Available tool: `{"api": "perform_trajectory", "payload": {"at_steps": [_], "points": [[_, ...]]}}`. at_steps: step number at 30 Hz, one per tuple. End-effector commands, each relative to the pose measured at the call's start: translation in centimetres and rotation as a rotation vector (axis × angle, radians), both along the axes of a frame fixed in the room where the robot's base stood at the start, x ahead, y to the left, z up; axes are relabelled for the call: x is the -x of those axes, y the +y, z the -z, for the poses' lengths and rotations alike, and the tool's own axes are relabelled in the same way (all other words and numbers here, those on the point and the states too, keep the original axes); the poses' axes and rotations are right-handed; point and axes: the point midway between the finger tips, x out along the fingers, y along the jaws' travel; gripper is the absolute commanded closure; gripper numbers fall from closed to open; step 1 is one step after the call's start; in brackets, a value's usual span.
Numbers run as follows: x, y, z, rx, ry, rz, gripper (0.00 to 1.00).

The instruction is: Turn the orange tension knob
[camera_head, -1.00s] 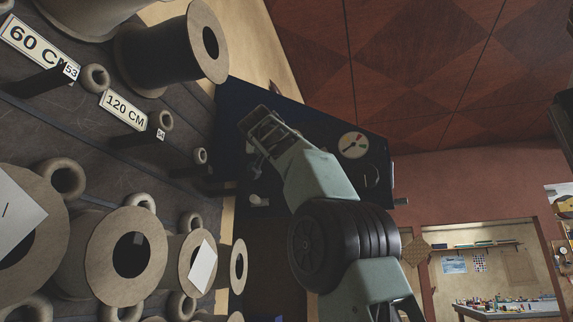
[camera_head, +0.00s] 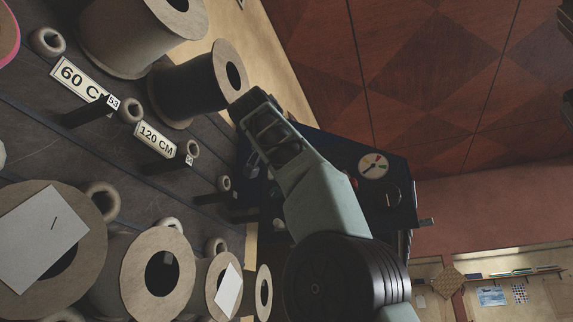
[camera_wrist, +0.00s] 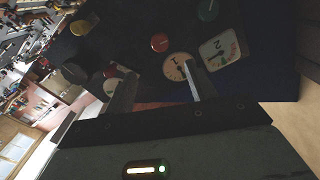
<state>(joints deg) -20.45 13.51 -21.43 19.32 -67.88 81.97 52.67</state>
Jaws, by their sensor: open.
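An orange-red round knob (camera_wrist: 159,42) stands on a dark blue panel (camera_wrist: 262,75) in the wrist view, ahead of my gripper (camera_wrist: 156,70) and apart from it. The fingers are spread with nothing between them. One fingertip overlaps the dial marked 1 (camera_wrist: 174,68) in the picture; I cannot tell whether it touches. A yellowish knob (camera_wrist: 84,27), a dark knob (camera_wrist: 75,71) and a teal knob (camera_wrist: 207,10) are also on the panel. In the head view, my gripper (camera_head: 250,103) is in front of the panel and hides part of it.
A second dial marked 2 (camera_wrist: 222,49) is beside the first. In the head view, large canvas rolls (camera_head: 137,262) and a shelf with length labels (camera_head: 155,140) fill the left. A red wall is at the right.

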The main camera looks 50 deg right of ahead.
Motion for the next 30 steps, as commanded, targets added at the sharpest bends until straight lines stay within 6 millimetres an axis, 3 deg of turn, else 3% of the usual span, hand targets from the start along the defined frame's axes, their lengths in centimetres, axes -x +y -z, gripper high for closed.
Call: {"api": "perform_trajectory", "payload": {"at_steps": [3,9,30], "points": [[0.6,1.8,0.0,0.001,0.001,-0.004,0.44],[1.2,3.1,0.0,0.000,0.000,-0.001,0.44],[1.3,3.1,0.0,0.000,0.001,0.000,0.44]]}}
